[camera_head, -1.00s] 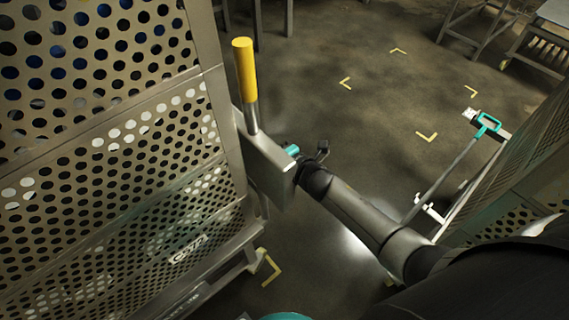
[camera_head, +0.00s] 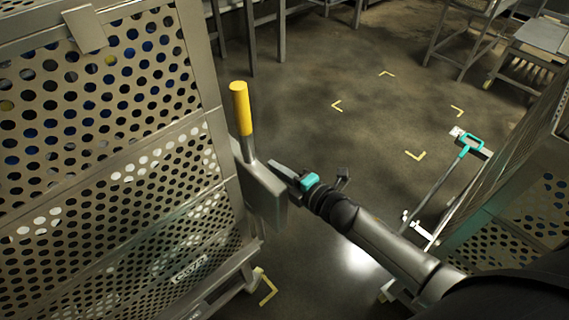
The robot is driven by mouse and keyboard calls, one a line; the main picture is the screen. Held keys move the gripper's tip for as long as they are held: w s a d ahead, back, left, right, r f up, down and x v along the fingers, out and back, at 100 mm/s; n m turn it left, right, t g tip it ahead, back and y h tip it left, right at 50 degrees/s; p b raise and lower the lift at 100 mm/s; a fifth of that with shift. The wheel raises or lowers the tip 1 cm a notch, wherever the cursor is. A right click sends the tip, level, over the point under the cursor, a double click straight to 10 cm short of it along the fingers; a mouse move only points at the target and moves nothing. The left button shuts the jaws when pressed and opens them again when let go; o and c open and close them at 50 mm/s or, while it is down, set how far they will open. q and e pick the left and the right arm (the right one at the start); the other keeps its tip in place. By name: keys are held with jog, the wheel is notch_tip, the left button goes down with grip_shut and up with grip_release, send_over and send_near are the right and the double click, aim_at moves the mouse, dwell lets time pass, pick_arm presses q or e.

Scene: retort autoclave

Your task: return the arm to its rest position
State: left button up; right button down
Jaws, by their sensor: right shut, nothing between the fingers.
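My right arm comes in from the lower right. Its right gripper (camera_head: 276,167), with a teal part near its wrist, points left and is shut and empty. Its fingertips are close beside the metal bracket (camera_head: 264,195) on the perforated cage at the left; I cannot tell whether they touch it. A yellow handle (camera_head: 240,108) stands upright on a metal rod above that bracket, apart from the gripper. My left gripper is not in view.
The large perforated metal cage (camera_head: 120,165) fills the left side. Another perforated cage (camera_head: 535,212) stands at the right, with a teal-handled bar (camera_head: 471,143) beside it. Metal tables stand at the back. The middle floor, with yellow corner marks (camera_head: 415,155), is clear.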

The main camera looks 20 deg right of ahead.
jog(key=shift+s+d+r+p, duration=0.15)
jog(key=shift+s+d+r, duration=0.05)
jog(key=shift+s+r, duration=0.35)
jog(key=shift+s+d+r+p, duration=0.2)
jog(key=shift+s+r, duration=0.2)
jog(key=shift+s, duration=0.15)
